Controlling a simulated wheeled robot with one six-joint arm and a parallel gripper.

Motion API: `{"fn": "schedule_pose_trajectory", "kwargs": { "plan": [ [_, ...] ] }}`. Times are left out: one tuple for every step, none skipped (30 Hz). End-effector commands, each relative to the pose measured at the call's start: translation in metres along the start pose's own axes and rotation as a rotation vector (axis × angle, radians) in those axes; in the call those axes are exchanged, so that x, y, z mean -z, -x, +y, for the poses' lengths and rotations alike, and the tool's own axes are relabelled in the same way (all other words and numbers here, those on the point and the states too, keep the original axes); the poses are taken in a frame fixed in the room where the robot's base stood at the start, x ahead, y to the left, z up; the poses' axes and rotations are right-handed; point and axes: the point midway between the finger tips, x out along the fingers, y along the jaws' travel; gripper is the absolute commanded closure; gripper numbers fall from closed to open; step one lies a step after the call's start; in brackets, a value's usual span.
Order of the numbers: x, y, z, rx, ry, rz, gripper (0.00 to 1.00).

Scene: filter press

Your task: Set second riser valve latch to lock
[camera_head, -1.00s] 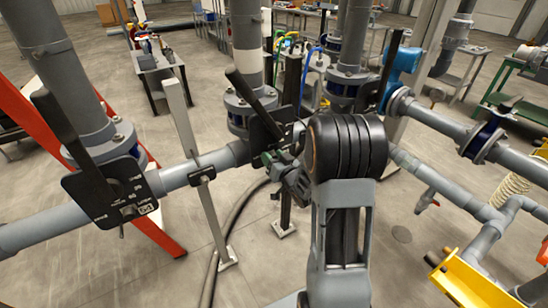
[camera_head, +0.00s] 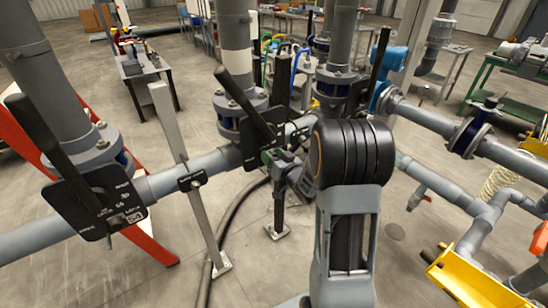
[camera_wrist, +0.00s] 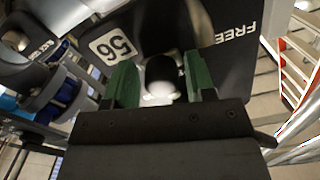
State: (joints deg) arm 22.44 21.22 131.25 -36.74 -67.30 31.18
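The second riser valve shows in the middle of the head view, with a long black lever (camera_head: 246,101) and a black plate (camera_head: 252,150) in front of its blue-and-grey body. My gripper (camera_head: 275,160) is at the lower right of this plate. In the wrist view, the black plate (camera_wrist: 215,30) carries a white "56" label and the upside-down word "FREE". A dark rounded latch knob (camera_wrist: 160,70) with a pale lower end is between the two green fingers of my gripper (camera_wrist: 161,78). Narrow gaps seem to show on both sides of the knob. The "LOCK" marking is not visible.
Another valve with a black lever and plate (camera_head: 97,203) stands at the left, and a third lever (camera_head: 379,66) rises at the right. A horizontal grey pipe (camera_head: 215,161) runs below the valves. A pale post (camera_head: 183,150) stands left of my gripper.

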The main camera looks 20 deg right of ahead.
Motion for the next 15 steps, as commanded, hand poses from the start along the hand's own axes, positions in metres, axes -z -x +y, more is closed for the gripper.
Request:
{"fn": "schedule_pose_trajectory", "kwargs": {
  "plan": [
    [0.0014, 0.0003, 0.0019, -0.005, 0.000, 0.003, 0.48],
    [0.0014, 0.0003, 0.0018, -0.005, 0.000, 0.003, 0.45],
    [0.0013, 0.0002, 0.0016, -0.004, 0.000, 0.003, 0.44],
    [0.0012, 0.0001, 0.0014, -0.004, 0.000, 0.003, 0.44],
    [0.0011, 0.0001, 0.0011, -0.003, 0.001, 0.003, 0.44],
    [0.0009, 0.0000, 0.0008, -0.002, 0.001, 0.002, 0.44],
    [0.0008, -0.0001, 0.0005, -0.002, 0.001, 0.002, 0.44],
    [0.0007, -0.0002, 0.0003, -0.001, 0.001, 0.002, 0.44],
    [0.0006, -0.0002, 0.0001, -0.001, 0.001, 0.002, 0.44],
    [0.0005, -0.0003, -0.0001, 0.000, 0.001, 0.001, 0.44],
    [0.0005, -0.0003, -0.0002, 0.000, 0.001, 0.001, 0.44],
    [0.0004, -0.0003, -0.0004, 0.001, 0.001, 0.001, 0.44],
    [0.0003, -0.0003, -0.0005, 0.001, 0.002, 0.001, 0.44],
    [0.0002, 0.0000, -0.0005, 0.001, 0.002, 0.001, 0.44],
    [0.0002, 0.0009, -0.0005, 0.001, 0.002, 0.001, 0.44]
  ]
}}
